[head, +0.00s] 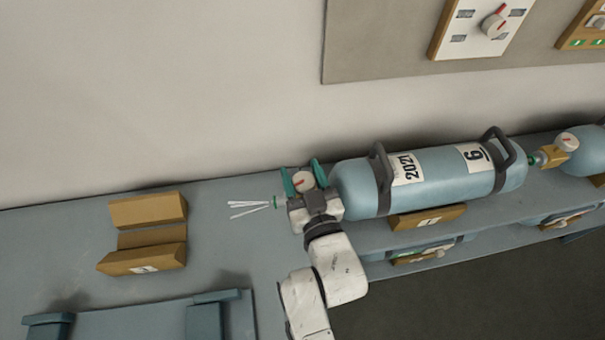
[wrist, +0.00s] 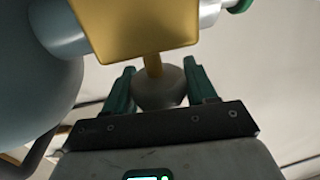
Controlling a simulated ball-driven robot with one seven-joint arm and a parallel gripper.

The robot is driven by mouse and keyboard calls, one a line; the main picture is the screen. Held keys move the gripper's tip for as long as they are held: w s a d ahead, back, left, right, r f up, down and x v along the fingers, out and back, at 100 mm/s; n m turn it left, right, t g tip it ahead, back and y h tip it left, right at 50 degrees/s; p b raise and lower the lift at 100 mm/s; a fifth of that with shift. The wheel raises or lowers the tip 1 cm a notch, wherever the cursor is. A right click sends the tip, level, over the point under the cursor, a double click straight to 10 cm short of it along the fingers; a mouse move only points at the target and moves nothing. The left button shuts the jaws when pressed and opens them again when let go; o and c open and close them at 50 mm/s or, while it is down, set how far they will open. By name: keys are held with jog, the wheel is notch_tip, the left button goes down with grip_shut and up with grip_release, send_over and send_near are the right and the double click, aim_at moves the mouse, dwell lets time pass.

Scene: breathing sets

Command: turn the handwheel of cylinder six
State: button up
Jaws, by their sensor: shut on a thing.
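Cylinder six (head: 440,188) is a pale blue tank lying on its side on the bench, with labels "2021" and "6". In the wrist view the handwheel (wrist: 158,88) sits between the green fingers, on a thin stem below the brass valve block (wrist: 135,30). Thin white streaks (head: 250,206) fan out leftward from the green-tipped outlet (head: 277,203).
An empty wooden cradle (head: 150,240) stands on the bench at left, with a blue-grey rack (head: 140,318) in front. Another cylinder (head: 582,160) with a brass valve and knob lies at right. More valves show on the lower shelf. A panel with a dial (head: 492,25) hangs on the wall.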

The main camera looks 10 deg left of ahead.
jog(key=shift+w+d+r, duration=0.1)
jog(key=o, duration=1)
jog(key=shift+c, duration=0.2)
jog(key=shift+a+b+v, duration=0.2)
jog(key=shift+b+v, duration=0.2)
jog(key=shift+v, duration=0.65)
jog(key=b+v, duration=0.2)
jog(key=v, duration=0.6)
jog(key=shift+s+d, duration=0.3)
jog(key=shift+d, duration=0.05)
